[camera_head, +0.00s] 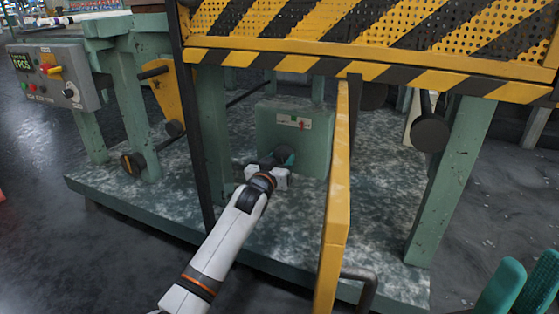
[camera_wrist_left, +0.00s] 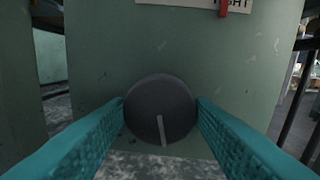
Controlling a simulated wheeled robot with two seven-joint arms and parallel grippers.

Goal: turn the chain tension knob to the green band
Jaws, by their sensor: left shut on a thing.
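The chain tension knob (camera_wrist_left: 160,108) is a dark grey disc low on a green box (camera_head: 262,128). Its pale line points almost straight down. In the left wrist view, my left gripper (camera_wrist_left: 160,112) has its teal fingers on both sides of the knob, shut on it. In the head view the left gripper (camera_head: 284,158) reaches the box and mostly hides the knob. A white scale plate (camera_head: 285,120) with a red pointer (camera_head: 303,125) sits above. Its green band is too small to make out. My right gripper (camera_head: 522,285) shows teal fingers, apart and empty, at the lower right.
A yellow upright panel (camera_head: 337,205) stands just right of the box. A black-and-yellow striped guard (camera_head: 400,30) hangs above. A dark post (camera_head: 195,130) is left of my left arm. A grey control box (camera_head: 70,75) stands at the far left.

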